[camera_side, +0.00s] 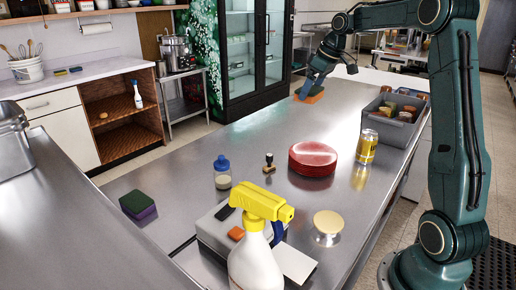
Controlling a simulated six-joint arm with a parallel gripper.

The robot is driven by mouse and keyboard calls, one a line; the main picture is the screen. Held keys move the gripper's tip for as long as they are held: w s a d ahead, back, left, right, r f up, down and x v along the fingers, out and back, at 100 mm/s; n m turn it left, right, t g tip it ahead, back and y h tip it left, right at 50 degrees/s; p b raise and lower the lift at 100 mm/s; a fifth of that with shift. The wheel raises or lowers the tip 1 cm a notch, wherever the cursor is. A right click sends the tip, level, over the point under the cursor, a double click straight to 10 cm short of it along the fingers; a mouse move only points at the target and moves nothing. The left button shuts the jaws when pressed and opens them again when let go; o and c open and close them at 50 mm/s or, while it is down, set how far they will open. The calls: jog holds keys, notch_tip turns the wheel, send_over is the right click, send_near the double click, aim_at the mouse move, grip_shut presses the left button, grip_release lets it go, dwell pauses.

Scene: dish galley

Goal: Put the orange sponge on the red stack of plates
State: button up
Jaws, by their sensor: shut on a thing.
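The orange sponge (310,97) is at the far end of the steel counter, under my gripper (308,88). My gripper points down and is shut on the sponge. The sponge is at or just above the counter top; I cannot tell if it touches. The red stack of plates (313,155) stands nearer on the counter, right of the middle of the picture, with its top bare. The sponge is well behind the plates and apart from them.
A grey bin (385,130) with several items and a yellow can (367,147) stand right of the plates. A small stamp-like object (269,163), a blue-capped jar (222,172), a green-purple sponge (138,205) and a spray bottle (255,262) stand nearer. The counter between sponge and plates is clear.

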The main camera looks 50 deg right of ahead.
aim_at(321, 89)
jog(key=shift+s+d+r+m, duration=0.2)
jog(key=shift+s+d+m, duration=0.1)
jog(key=shift+s+d, duration=0.35)
jog(key=shift+s+d+r+m, duration=0.2)
jog(key=shift+s+d+m, duration=0.1)
jog(key=shift+s+d, duration=0.25)
notch_tip(321, 89, down, 16)
jog(key=shift+a+r, duration=0.1)
jog(key=shift+r, duration=0.05)
jog(key=shift+f, duration=2.15)
jog(key=shift+f, duration=0.15)
jog(key=o, duration=0.8)
jog(key=v, duration=1.2)
jog(key=shift+a, duration=0.2)
